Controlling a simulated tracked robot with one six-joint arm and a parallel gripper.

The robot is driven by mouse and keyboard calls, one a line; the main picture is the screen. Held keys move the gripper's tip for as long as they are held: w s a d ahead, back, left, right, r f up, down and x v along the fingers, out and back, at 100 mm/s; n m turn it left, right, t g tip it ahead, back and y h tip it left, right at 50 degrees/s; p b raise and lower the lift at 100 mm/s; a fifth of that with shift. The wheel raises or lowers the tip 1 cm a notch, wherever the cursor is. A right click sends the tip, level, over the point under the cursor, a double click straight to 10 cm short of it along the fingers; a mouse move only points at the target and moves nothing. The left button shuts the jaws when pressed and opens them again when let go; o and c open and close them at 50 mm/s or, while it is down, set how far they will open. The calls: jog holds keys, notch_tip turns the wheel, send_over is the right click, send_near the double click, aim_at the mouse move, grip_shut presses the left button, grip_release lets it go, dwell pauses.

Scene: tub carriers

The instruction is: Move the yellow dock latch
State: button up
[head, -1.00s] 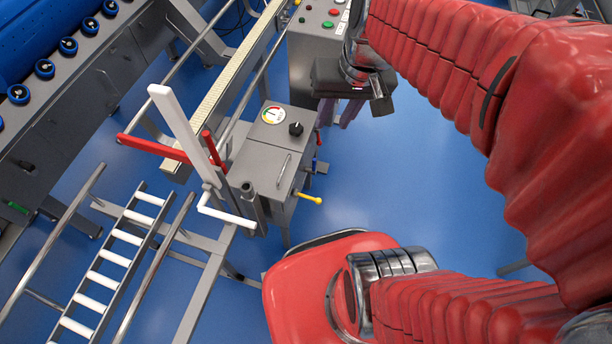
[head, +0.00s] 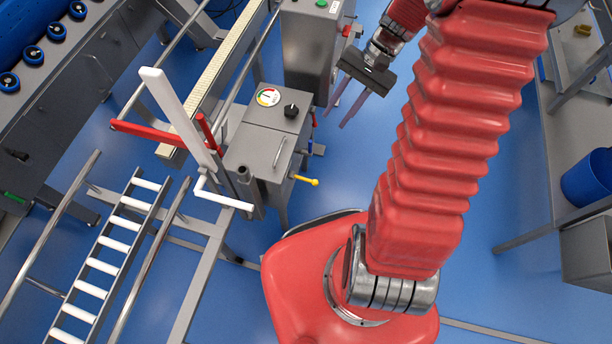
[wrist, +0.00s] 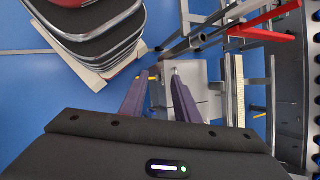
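The yellow dock latch appears to be the short yellow handle with a round end (head: 304,180). It sticks out from the right side of a grey metal box (head: 262,152), low on the box. My gripper (head: 334,120) is above and to the right of the box in the head view, apart from the handle. Its two purple fingers are spread with nothing seen between them. The wrist view also shows the open fingers (wrist: 160,76), with a pale box top (wrist: 198,88) beyond them.
The box carries a dial (head: 268,97) and a black knob (head: 291,111). A white lever (head: 180,110) and a red bar (head: 160,135) stand to its left. A grey control cabinet (head: 310,50) is behind. Blue floor lies open to the right of the box.

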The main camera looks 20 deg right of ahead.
jog(key=d+f+m+y, duration=0.4)
jog(key=f+m, duration=0.1)
jog(key=f, duration=0.6)
jog(key=m+t+y, duration=0.5)
jog(key=m+t, duration=0.7)
jog(key=m, duration=0.1)
send_near(316, 183)
jog(key=d, duration=0.1)
jog(key=shift+d+f, duration=0.1)
jog(key=shift+f, duration=0.05)
jog(key=shift+f+x, duration=0.15)
jog(key=shift+x, duration=3.3)
jog(key=shift+f+x, duration=0.1)
jog(key=shift+x, duration=3.35)
jog(key=shift+c, duration=0.5)
grip_shut()
